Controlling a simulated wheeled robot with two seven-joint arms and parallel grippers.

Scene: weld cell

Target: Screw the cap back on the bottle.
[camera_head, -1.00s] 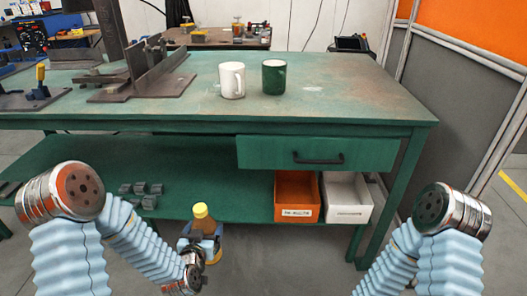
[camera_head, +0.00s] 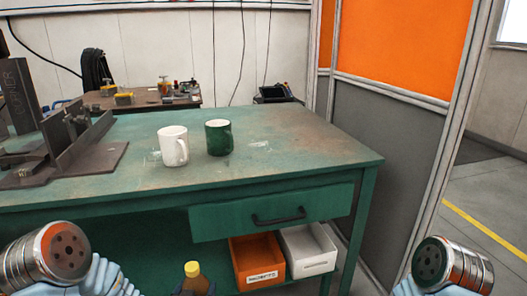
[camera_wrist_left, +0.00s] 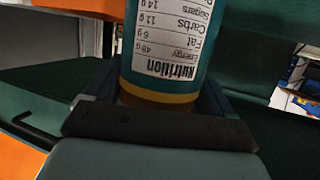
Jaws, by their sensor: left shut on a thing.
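A bottle (camera_head: 196,284) with a yellow top (camera_head: 192,268) shows at the bottom edge of the head view, in front of the table. The yellow top looks like the cap; I cannot tell whether it is screwed tight. In the left wrist view the bottle (camera_wrist_left: 165,50) fills the upper middle, with a white nutrition label and a yellow band. My left gripper (camera_wrist_left: 160,122) is shut on the bottle, a finger on each side. In the head view this gripper is mostly cut off. My right gripper is out of view; only part of that arm shows.
A green table (camera_head: 290,150) holds a white mug (camera_head: 172,146), a green mug (camera_head: 218,138) and a dark metal fixture (camera_head: 75,150). An orange bin (camera_head: 257,262) and a white bin (camera_head: 308,250) stand under its drawer (camera_head: 275,212). A partition (camera_head: 385,150) stands at the right.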

